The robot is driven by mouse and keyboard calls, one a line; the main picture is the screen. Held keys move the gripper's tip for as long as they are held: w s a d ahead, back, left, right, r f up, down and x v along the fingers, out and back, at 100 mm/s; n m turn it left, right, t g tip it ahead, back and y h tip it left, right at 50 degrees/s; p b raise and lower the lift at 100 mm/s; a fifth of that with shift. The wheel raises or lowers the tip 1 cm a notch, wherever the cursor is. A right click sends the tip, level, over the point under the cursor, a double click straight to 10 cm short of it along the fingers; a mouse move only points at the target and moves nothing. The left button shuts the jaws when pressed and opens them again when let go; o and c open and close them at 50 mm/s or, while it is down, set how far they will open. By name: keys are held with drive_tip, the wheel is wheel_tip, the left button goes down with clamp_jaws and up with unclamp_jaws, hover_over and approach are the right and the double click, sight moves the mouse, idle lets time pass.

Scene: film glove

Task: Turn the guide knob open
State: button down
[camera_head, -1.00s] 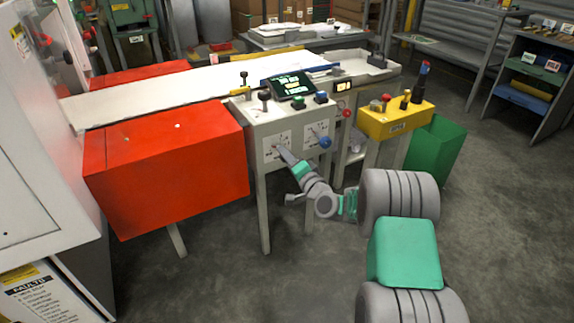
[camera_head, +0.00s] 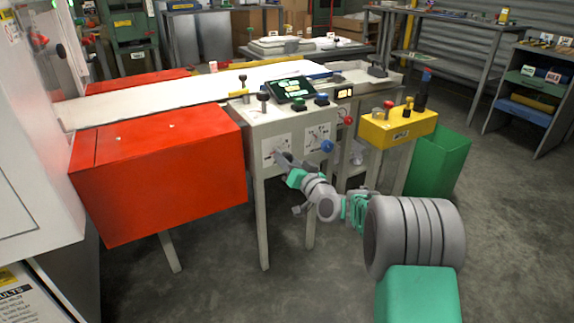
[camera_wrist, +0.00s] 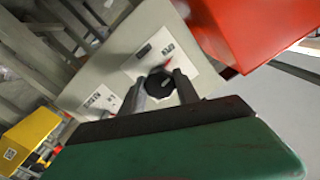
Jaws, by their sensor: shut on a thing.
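The guide knob (camera_wrist: 159,84) is a black round knob on a white plate (camera_wrist: 165,52) on the front of the grey machine cabinet (camera_head: 262,130). The plate's printing is rotated in the wrist view and partly hidden. My gripper (camera_wrist: 160,88) has one finger on each side of the knob and is shut on it. In the head view my gripper (camera_head: 283,158) reaches the left plate of the cabinet front and covers the knob. A second plate (camera_head: 316,136) with a blue-ended lever (camera_head: 327,146) is to the right.
A large red box-shaped guard (camera_head: 160,172) stands close on the left. A yellow control box (camera_head: 397,128) and a green bin (camera_head: 438,160) are on the right. A small screen (camera_head: 290,89) and several knobs top the cabinet. The floor in front is open.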

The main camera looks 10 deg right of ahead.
idle(0.4)
drive_tip(key=c, duration=0.9)
unclamp_jaws()
drive_tip(key=shift+s, duration=0.1)
drive_tip(key=p+v, duration=0.1)
drive_tip(key=v, duration=0.6)
drive_tip(key=shift+s+p, duration=0.3)
drive_tip(key=shift+p, duration=0.05)
drive_tip(key=shift+d, duration=0.1)
